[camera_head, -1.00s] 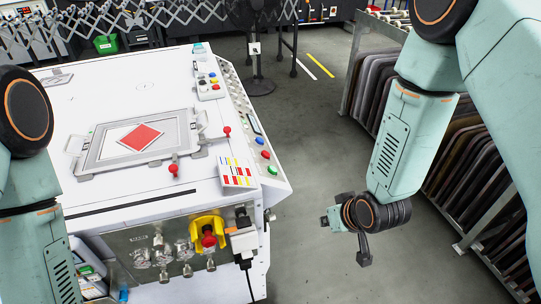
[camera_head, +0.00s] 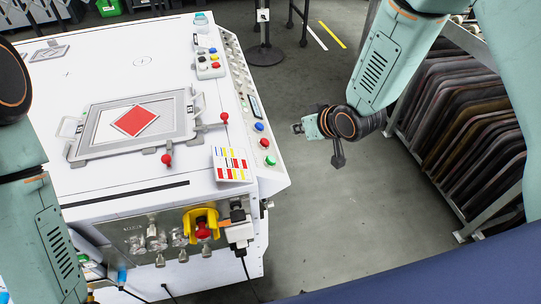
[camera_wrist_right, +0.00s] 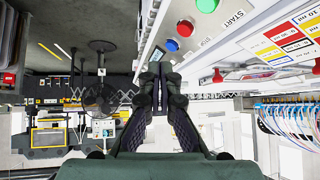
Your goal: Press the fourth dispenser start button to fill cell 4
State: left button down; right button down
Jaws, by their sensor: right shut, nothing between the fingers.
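On the sloped right edge of a white machine (camera_head: 90,185) are a green button (camera_head: 270,160), a red button (camera_head: 264,142) and a blue button (camera_head: 259,127). In the right wrist view the green button (camera_wrist_right: 206,5) has START lettering beside it, with the red button (camera_wrist_right: 186,29) and blue button (camera_wrist_right: 171,44) further along. No dispenser number 4 is readable. My right gripper (camera_head: 297,128) is to the right of these buttons, apart from them. In the right wrist view its fingers (camera_wrist_right: 160,75) are shut and empty. Only links of my left arm show.
The machine top has a framed plate with a red diamond (camera_head: 135,120), red-knobbed levers (camera_head: 224,117) and a small button box (camera_head: 208,66). A yellow-backed red knob (camera_head: 202,230) is on its front. A rack of dark panels (camera_head: 460,125) stands right. Floor between is clear.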

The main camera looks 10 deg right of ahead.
aim_at(271, 161)
jog(key=a+f+b, duration=0.2)
jog(key=f+b, duration=0.1)
jog(key=a+f+b, duration=0.1)
jog(key=f+b, duration=0.1)
jog(key=shift+s+a+f, duration=0.15)
jog(key=shift+s+a, duration=0.05)
jog(key=shift+s, duration=0.05)
jog(key=shift+w+a+f+b, duration=0.1)
jog(key=shift+a+f+b, duration=0.2)
jog(key=shift+f, duration=0.3)
jog(key=shift+a+f, duration=0.35)
jog(key=shift+a, duration=0.15)
